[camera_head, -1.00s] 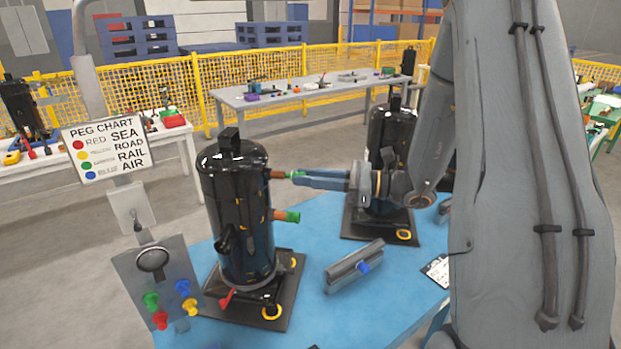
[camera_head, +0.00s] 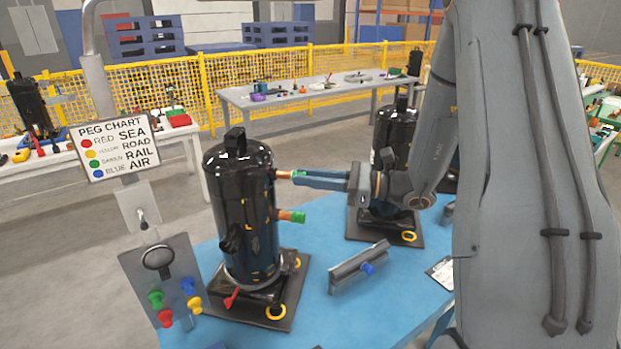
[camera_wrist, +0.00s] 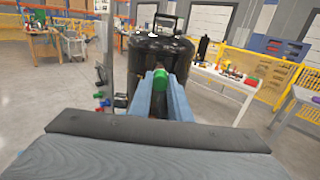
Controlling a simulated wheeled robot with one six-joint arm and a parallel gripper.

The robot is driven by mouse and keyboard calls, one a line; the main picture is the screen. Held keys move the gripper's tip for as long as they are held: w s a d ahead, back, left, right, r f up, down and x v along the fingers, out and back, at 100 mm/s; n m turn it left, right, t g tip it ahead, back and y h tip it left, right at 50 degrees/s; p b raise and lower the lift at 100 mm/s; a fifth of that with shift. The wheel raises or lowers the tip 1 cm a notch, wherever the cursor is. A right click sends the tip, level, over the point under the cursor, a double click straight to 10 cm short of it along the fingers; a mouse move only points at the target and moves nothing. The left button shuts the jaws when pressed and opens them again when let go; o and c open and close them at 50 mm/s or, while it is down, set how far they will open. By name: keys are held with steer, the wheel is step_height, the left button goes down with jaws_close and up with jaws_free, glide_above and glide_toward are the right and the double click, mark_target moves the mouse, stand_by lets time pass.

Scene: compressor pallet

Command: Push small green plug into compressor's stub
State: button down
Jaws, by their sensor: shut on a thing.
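The black compressor (camera_head: 238,205) stands upright on a dark base plate on the blue table. Its upper copper stub (camera_head: 282,174) points right, toward my gripper. My gripper (camera_head: 298,177) is shut on the small green plug (camera_wrist: 161,78), which sits between the fingertips at the end of the upper stub. In the head view only a sliver of the plug shows, so I cannot tell how far it is in. In the wrist view the compressor (camera_wrist: 140,55) is straight ahead behind the plug. A larger green plug (camera_head: 298,217) is on the lower copper stub.
A peg chart sign (camera_head: 118,146) and a panel with coloured pegs (camera_head: 160,280) stand at the left. A second compressor (camera_head: 393,135) is behind my gripper. A grey block with a blue knob (camera_head: 358,267) lies on the blue table (camera_head: 330,310).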

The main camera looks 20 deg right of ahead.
steer(key=shift+w+a, duration=0.1)
steer(key=shift+a, duration=0.1)
steer(key=c, duration=1.6)
jaws_free()
steer(key=shift+o, duration=0.2)
steer(key=shift+d, duration=0.15)
